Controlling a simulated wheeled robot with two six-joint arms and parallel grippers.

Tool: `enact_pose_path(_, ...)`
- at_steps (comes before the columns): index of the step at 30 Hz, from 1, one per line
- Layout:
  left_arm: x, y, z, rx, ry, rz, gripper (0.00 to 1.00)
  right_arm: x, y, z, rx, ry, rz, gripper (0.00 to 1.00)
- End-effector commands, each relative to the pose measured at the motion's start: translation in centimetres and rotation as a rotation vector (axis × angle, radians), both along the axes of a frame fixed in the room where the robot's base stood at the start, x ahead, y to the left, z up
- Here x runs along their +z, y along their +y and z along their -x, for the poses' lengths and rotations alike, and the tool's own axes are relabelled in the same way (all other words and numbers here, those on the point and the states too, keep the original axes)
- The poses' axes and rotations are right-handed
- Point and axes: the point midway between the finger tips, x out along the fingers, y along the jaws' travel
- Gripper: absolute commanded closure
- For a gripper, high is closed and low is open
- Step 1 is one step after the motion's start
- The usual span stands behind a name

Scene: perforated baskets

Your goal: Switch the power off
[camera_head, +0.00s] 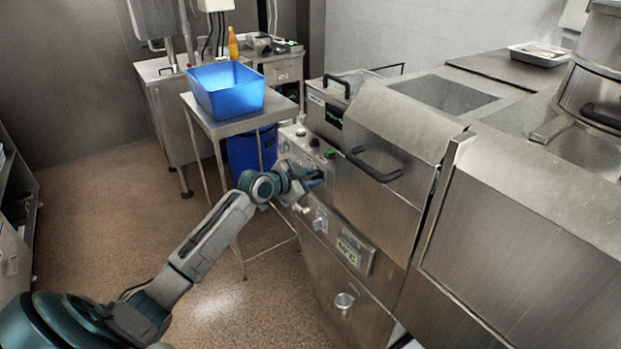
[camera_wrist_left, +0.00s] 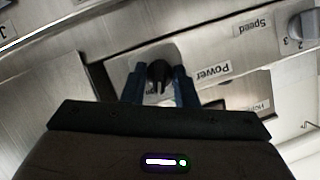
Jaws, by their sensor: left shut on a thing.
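My left gripper (camera_head: 311,179) is at the control panel on the front of the steel machine (camera_head: 380,185). In the left wrist view its two blue fingers (camera_wrist_left: 159,92) are closed around a black power knob (camera_wrist_left: 158,74) on a light square plate. A label reading "Power" (camera_wrist_left: 211,73) is beside the knob, upside down in that view. In the head view the gripper mostly hides the knob. My right gripper is not in view.
A speed knob (camera_wrist_left: 304,25) is on the same panel, with a "Speed" label (camera_wrist_left: 253,26). Below my gripper is a temperature display (camera_head: 348,250). A black bar handle (camera_head: 373,166) sticks out to the right.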

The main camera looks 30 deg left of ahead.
Motion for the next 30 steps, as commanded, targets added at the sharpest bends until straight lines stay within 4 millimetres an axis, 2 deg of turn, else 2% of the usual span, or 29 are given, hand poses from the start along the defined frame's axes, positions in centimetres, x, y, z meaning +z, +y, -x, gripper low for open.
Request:
enact_pose_path(14, -0.2, 0.3, -0.1, 0.002, 0.175, 0.419, 0.97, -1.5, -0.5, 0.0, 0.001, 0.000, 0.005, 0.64)
enact_pose_path(30, -0.4, 0.4, -0.2, 0.002, 0.364, 0.875, 0.97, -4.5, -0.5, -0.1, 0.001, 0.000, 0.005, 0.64)
